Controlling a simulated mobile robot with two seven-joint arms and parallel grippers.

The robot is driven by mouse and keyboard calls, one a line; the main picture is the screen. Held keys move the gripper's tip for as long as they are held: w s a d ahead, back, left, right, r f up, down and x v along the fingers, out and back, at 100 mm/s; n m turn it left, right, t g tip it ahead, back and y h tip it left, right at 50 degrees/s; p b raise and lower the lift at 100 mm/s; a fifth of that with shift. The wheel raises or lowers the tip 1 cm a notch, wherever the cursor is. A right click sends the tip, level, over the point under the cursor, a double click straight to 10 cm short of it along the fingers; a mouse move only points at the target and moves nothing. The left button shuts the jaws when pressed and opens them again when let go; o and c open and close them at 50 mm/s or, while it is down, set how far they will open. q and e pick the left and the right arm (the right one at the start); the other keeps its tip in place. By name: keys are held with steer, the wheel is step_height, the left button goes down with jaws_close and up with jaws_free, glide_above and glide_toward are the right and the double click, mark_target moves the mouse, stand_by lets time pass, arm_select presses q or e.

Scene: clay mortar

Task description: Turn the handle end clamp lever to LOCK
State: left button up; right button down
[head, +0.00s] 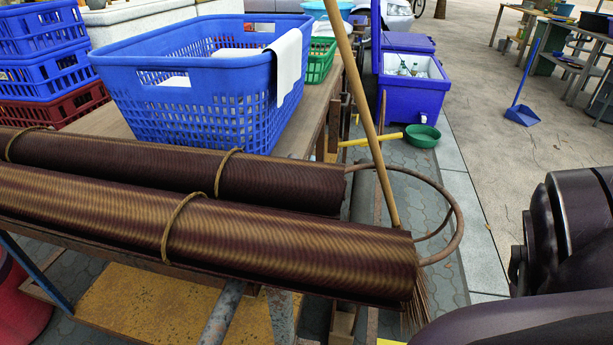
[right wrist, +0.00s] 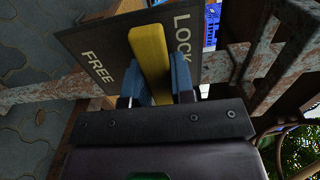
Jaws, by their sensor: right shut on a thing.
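In the right wrist view, a yellow clamp lever (right wrist: 148,48) stands in front of a dark plate (right wrist: 118,42) lettered FREE on the left and LOCK on the right. The lever lies between the two words, with its upper end a little left of LOCK. My right gripper (right wrist: 160,78) has its blue fingers on either side of the lever and is shut on it. The lever's lower part is hidden by the gripper. The lever and plate do not show in the head view, where only parts of my right arm appear at the right. My left gripper is in neither view.
Rusty metal bars (right wrist: 262,55) run beside and behind the plate. In the head view, two ribbed brown rolls (head: 290,245) lie across the bench, with a blue basket (head: 190,95) behind them. A broom (head: 365,110) leans at their right end. Paved floor is open farther right.

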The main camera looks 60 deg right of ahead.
steer(key=shift+s, duration=0.1)
steer(key=c, duration=1)
jaws_free()
steer(key=shift+o, duration=0.2)
